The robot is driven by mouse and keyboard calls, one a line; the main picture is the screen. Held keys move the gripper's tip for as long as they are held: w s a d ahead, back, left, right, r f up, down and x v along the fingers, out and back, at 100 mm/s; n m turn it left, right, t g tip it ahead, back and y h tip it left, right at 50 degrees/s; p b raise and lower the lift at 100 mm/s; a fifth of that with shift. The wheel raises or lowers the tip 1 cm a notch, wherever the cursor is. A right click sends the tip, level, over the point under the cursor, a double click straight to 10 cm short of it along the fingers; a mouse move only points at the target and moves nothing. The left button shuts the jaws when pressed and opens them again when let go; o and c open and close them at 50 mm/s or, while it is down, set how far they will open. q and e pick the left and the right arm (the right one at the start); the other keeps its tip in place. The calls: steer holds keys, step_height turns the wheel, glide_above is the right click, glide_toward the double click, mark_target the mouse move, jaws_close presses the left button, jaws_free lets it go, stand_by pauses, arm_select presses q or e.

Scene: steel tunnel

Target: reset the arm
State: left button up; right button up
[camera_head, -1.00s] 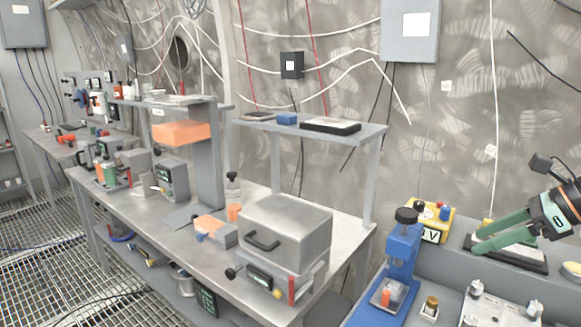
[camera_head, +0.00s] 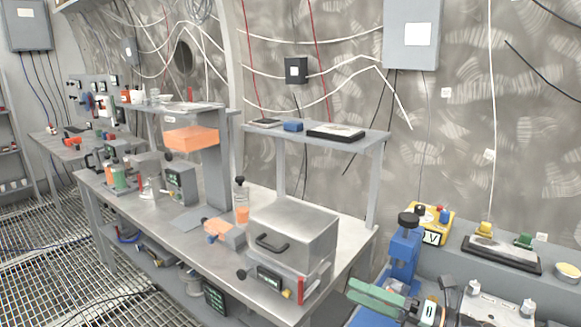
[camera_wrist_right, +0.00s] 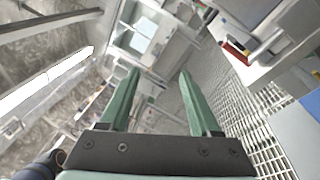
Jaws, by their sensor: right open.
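My right gripper (camera_head: 366,295) is low in the head view, at the front near the blue press. One green finger shows clearly and points left; the arm runs out at the bottom edge. In the right wrist view the two green fingers (camera_wrist_right: 158,73) stand wide apart with nothing between them. My left gripper is not in view.
The blue press (camera_head: 404,245) stands just behind my right gripper, its lower part hidden. A yellow meter box (camera_head: 436,218) and a black tray (camera_head: 505,257) with a yellow and a green terminal lie behind. A steel box (camera_head: 293,232) sits on the bench at left.

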steer(key=s+d+f+m+t+h+p, duration=0.1)
steer(key=s+f+m+t+h, duration=0.3)
steer(key=f+m, duration=0.5)
steer(key=s+d+f+m+t+h+p, duration=0.1)
steer(key=s+f+m+t+h+p, duration=0.3)
steer(key=m, duration=0.9)
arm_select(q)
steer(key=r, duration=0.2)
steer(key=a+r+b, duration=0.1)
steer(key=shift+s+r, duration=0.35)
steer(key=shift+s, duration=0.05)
arm_select(e)
steer(key=s+d+f+m+g+h, duration=0.1)
steer(key=s+f+m+g+h, duration=0.5)
steer(key=s+f+m, duration=0.5)
steer(key=s+f+g, duration=0.1)
steer(key=s+f, duration=0.3)
steer(key=s, duration=0.1)
steer(key=shift+s+d+f+g+h, duration=0.2)
steer(key=shift+s+g+h, duration=0.1)
steer(key=shift+g+h, duration=0.1)
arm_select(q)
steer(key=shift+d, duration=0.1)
arm_select(e)
steer(key=shift+o, duration=0.2)
